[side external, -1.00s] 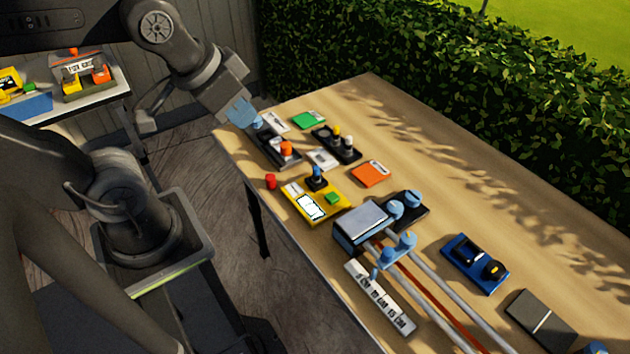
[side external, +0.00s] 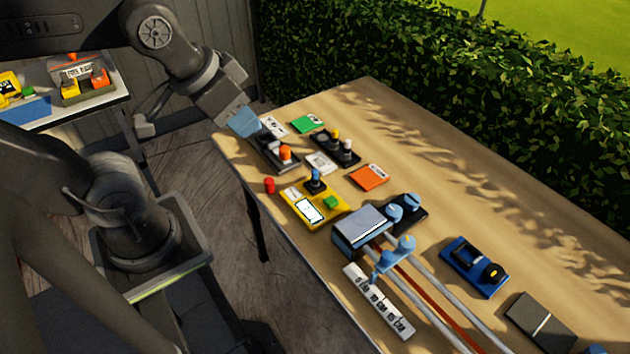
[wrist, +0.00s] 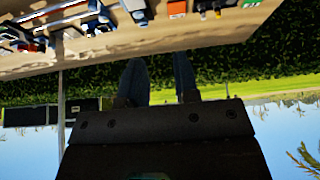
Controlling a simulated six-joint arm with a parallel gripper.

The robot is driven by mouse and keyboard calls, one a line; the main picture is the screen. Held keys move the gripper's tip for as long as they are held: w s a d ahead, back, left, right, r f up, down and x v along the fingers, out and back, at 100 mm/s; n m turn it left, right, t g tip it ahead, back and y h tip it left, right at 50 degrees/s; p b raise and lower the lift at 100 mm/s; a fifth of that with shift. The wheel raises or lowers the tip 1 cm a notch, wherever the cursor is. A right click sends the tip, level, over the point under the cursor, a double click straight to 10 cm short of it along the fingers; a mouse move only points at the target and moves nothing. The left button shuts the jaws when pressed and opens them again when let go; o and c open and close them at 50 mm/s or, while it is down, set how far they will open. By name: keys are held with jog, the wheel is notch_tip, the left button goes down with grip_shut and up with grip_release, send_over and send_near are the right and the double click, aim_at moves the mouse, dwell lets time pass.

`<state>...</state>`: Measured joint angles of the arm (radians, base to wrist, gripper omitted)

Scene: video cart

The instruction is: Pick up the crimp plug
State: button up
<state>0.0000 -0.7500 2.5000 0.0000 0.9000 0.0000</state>
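I cannot tell for sure which small part is the crimp plug. In the side view, a black holder (side external: 273,155) near the table's left corner carries an orange-topped part (side external: 285,152). My gripper (side external: 243,123) is above the far-left end of this holder, its light-blue fingers pointing down and right. The fingers hide that end of the holder. In the wrist view my two fingers (wrist: 160,78) are apart, with nothing visible between them. A red cylinder (side external: 269,186) stands near the table's left edge, and a second black holder (side external: 336,147) carries yellow and white-topped parts.
The wooden table (side external: 440,180) also holds a yellow unit (side external: 314,207), green (side external: 307,123) and orange (side external: 369,177) cards, a blue-grey box (side external: 362,228) with rails, a labelled strip (side external: 379,301) and a blue unit (side external: 474,267).

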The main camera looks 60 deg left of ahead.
jog(key=o, duration=0.4)
jog(key=m+t+y, duration=0.5)
jog(key=m+y, duration=0.9)
jog(key=m, duration=1.2)
send_over(315, 175)
jog(key=v, duration=0.4)
notch_tip(315, 175, down, 24)
jog(key=shift+a+f, duration=0.1)
jog(key=shift+f, duration=0.85)
notch_tip(315, 175, down, 4)
jog(key=shift+r, duration=0.1)
jog(key=shift+w+a+n, duration=0.3)
jog(key=shift+w+a, duration=0.3)
jog(key=shift+a, duration=0.2)
jog(key=shift+w+a, duration=0.35)
jog(key=shift+a, duration=0.05)
